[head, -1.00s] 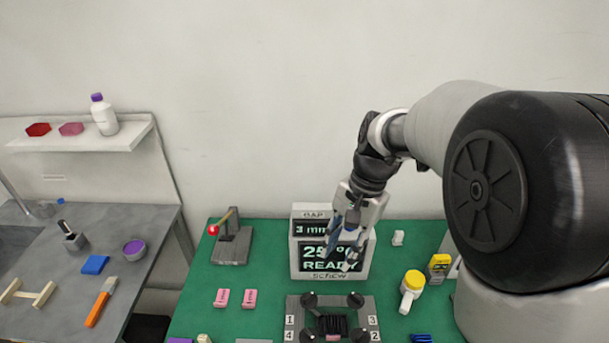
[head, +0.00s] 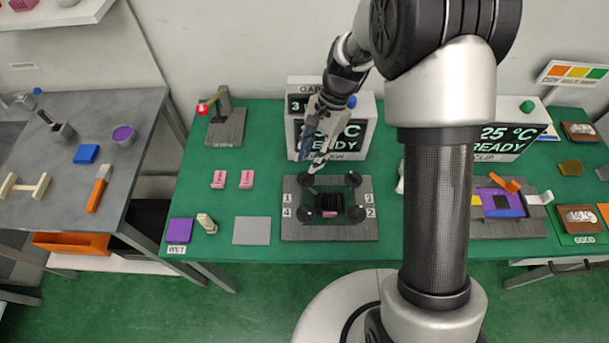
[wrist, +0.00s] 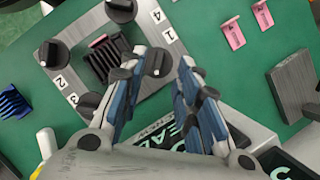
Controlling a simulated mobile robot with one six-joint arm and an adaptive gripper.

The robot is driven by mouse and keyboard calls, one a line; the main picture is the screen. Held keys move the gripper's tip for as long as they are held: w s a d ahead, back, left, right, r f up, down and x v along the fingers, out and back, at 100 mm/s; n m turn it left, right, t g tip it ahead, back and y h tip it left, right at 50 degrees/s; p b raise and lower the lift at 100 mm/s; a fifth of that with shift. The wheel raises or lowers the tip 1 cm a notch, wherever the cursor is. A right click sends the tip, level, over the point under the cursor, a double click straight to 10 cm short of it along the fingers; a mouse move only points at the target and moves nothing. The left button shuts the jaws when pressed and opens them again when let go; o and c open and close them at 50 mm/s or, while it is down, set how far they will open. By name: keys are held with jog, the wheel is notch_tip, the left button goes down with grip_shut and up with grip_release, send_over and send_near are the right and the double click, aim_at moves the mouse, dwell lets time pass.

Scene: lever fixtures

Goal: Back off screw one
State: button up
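The screw fixture (head: 330,234) is a grey plate with a black finned block (head: 329,201) in its middle and a dark knob at each corner. Screw one (head: 306,180) is the back-left knob beside the label "1". In the wrist view screw one (wrist: 158,62) shows between my fingertips, its top pointer visible. My gripper (head: 314,170) is open, pointing down, with its tips by screw one. In the wrist view the gripper (wrist: 162,62) has one finger on each side of the knob. I cannot tell whether the fingers touch it or are just above.
The gap and screw display box (head: 364,135) stands right behind the fixture. Pink pieces (head: 246,179), a grey plate (head: 251,231) and a lever stand (head: 226,127) are to the left. A clip station (head: 540,220) is at the right. My arm hides part of the bench.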

aim_at(303, 177)
jog(key=b+x, duration=0.1)
jog(key=x, duration=0.5)
jog(key=shift+f+b, duration=0.3)
jog(key=shift+b, duration=0.05)
grip_shut()
